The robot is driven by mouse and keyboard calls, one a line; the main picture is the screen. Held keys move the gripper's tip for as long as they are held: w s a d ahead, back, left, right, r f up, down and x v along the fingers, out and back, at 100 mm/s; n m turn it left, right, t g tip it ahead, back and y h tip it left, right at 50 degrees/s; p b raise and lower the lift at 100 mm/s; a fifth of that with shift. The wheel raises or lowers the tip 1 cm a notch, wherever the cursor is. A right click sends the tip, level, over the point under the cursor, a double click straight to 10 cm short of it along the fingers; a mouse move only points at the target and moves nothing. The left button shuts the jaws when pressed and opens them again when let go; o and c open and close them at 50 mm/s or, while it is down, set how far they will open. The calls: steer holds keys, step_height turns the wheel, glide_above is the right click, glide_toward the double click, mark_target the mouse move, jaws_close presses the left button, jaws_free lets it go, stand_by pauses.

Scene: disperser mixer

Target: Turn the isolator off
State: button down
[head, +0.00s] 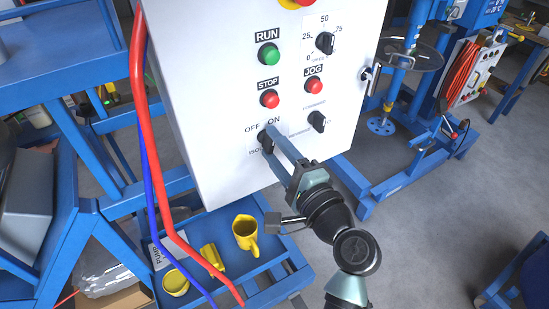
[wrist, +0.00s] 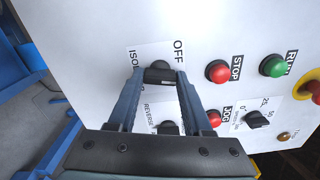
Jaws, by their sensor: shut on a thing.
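The isolator knob (head: 264,137) is a dark rotary switch low on the left of the white control panel (head: 220,80). OFF and ON are printed above it. My gripper (head: 271,143) reaches it from the lower right. In the wrist view the two blue fingers of my gripper (wrist: 160,78) are shut on either side of the dark knob (wrist: 159,74). There the knob's bar lies across the picture between the fingertips, roughly along the panel's upright direction. The OFF label (wrist: 178,52) shows beside it, and the ON label is hidden by a finger.
A black selector knob (head: 317,121) is close on the right. The red STOP button (head: 269,99), red JOG button (head: 313,85), green RUN button (head: 268,54) and speed dial (head: 325,42) are above. A red hose (head: 141,120) runs along the panel's left side.

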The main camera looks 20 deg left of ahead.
steer(key=n+b, duration=0.3)
steer(key=b, duration=0.1)
steer(key=n+b, duration=0.2)
steer(key=shift+f+n, duration=0.3)
steer(key=n+b, duration=0.3)
steer(key=shift+r+n+b, duration=0.2)
steer(key=shift+n+b, duration=0.7)
steer(key=shift+b, duration=0.1)
steer(key=shift+r, duration=0.1)
steer(key=shift+c, duration=1.6)
jaws_free()
steer(key=shift+d, duration=0.1)
